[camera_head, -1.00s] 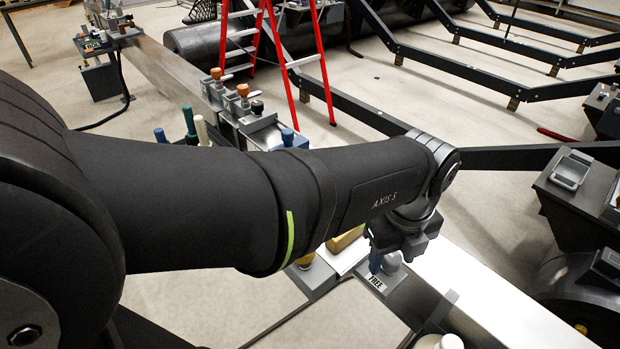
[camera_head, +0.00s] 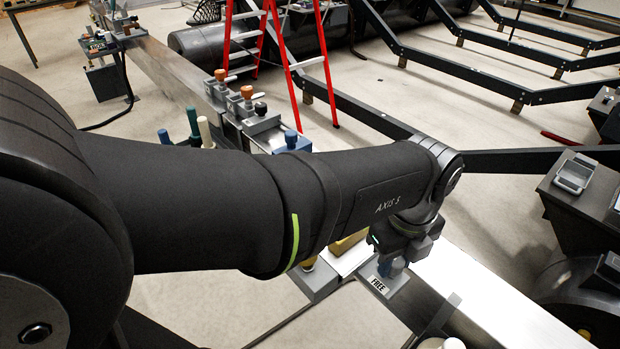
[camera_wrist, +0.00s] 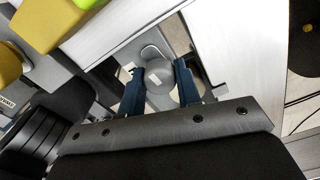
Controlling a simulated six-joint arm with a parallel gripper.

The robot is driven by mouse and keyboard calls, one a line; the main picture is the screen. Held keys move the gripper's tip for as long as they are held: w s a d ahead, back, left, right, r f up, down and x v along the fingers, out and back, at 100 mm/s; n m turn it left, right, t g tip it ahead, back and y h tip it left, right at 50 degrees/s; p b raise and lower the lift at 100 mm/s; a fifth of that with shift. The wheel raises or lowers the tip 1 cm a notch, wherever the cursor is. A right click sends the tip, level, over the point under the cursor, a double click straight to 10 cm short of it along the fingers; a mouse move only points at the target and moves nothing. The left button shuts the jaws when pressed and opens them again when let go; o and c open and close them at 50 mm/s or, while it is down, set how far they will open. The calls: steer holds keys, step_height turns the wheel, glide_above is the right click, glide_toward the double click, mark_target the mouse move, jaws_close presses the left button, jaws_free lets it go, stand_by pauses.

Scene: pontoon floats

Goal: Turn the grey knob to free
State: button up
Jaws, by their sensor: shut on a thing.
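The grey knob (camera_wrist: 158,77) stands between the two blue fingers of my gripper (camera_wrist: 159,86) in the wrist view, with a finger against each side. My gripper is shut on it. In the head view my gripper (camera_head: 388,267) points down at a grey block beside the metal beam, and my wrist and fingers hide most of the knob. A white label reading "FREE" (camera_head: 378,285) lies on the block just in front of the fingers. I cannot tell exactly where the knob points.
Other clamp units with orange and black knobs (camera_head: 247,92) stand farther back along the beam (camera_head: 480,290). A blue-topped unit (camera_head: 291,142) is behind my arm. A yellow block (camera_head: 348,243) sits close left of the gripper. A red ladder (camera_head: 290,60) stands behind.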

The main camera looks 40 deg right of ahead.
steer(key=n, duration=0.8)
steer(key=shift+n, duration=0.4)
steer(key=n, duration=0.4)
steer(key=shift+n, duration=1.9)
steer(key=o, duration=1)
steer(key=shift+c, duration=0.2)
steer(key=shift+r, duration=0.15)
